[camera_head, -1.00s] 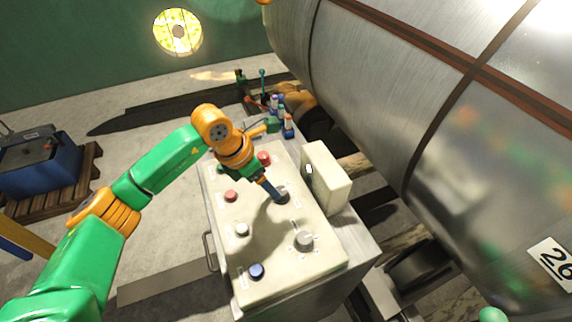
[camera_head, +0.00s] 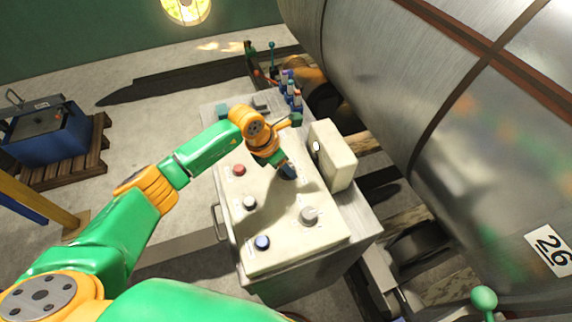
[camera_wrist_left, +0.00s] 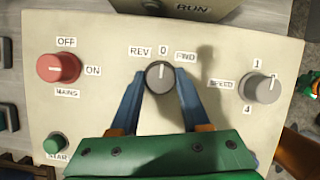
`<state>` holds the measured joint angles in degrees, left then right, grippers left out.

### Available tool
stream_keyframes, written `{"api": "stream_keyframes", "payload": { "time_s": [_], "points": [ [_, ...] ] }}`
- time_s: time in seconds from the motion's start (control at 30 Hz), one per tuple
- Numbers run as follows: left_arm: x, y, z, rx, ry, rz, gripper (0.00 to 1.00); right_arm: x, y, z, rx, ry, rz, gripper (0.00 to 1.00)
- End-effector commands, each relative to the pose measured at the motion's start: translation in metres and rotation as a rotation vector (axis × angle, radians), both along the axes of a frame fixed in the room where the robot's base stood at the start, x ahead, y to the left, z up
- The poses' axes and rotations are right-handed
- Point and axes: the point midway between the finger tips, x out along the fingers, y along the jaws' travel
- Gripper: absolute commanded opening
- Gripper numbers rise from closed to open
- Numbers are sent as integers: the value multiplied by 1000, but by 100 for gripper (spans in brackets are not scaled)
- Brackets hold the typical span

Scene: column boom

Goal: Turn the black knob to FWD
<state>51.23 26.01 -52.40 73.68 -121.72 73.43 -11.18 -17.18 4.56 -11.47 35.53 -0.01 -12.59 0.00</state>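The black knob (camera_wrist_left: 160,76) has a grey top and sits under the labels REV, 0 and FWD on a cream control panel (camera_wrist_left: 105,85). Its white mark points up at 0. My left gripper (camera_wrist_left: 161,84) has its blue fingers on either side of the knob, close to its sides; whether they touch it is unclear. In the head view the left gripper (camera_head: 286,168) reaches down to the panel and mostly covers the knob. My right gripper is not in view.
Beside the knob are a red MAINS knob (camera_wrist_left: 58,68), a grey SPEED knob (camera_wrist_left: 262,87) and a green START button (camera_wrist_left: 55,144). A cream box (camera_head: 333,157) stands at the panel's right edge. A large metal drum (camera_head: 460,130) fills the right side.

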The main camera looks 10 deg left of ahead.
Motion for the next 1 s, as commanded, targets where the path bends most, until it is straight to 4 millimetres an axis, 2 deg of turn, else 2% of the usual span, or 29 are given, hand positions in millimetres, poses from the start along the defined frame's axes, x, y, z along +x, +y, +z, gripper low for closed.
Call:
{"api": "stream_keyframes", "payload": {
  "time_s": [0.03,0.07,0.1,0.37,0.57,0.8,1.0],
  "points": [
    [0,0,1,-1,1,-1,11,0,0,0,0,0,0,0],
    [0,0,1,-1,1,-1,3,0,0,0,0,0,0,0],
    [0,0,1,-1,1,-1,0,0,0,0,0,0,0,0],
    [0,0,-2,-1,0,-30,0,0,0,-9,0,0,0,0],
    [2,1,-6,-1,-3,-135,0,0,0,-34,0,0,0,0],
    [3,1,-7,-1,-4,-337,0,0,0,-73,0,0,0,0],
    [4,0,-4,-2,-3,-503,0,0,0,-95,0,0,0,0]
  ]
}}
